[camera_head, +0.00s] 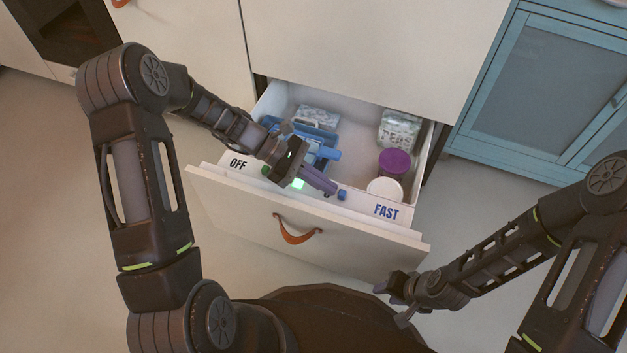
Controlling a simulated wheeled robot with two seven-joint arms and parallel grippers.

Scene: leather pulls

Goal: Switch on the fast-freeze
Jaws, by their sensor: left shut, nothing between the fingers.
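The freezer drawer (215,180) is pulled out. Its top rim carries the label "OFF" (238,163) at the left and the label "FAST" (386,211) at the right. A small blue knob (342,195) sits on the rim between the labels, closer to "FAST". My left gripper (333,189) is shut and empty, with its purple fingers lying over the rim and their tips right beside the knob. I cannot tell whether they touch it. My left gripper hides part of the rim between "OFF" and the knob. My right gripper (394,301) is open and empty, in front of the drawer.
Inside the drawer are a purple-lidded tub (394,161), a white-lidded tub (384,189), a patterned package (400,128) and blue items (328,154). An orange leather pull (297,230) hangs on the drawer front. A teal cabinet (545,90) stands at the right.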

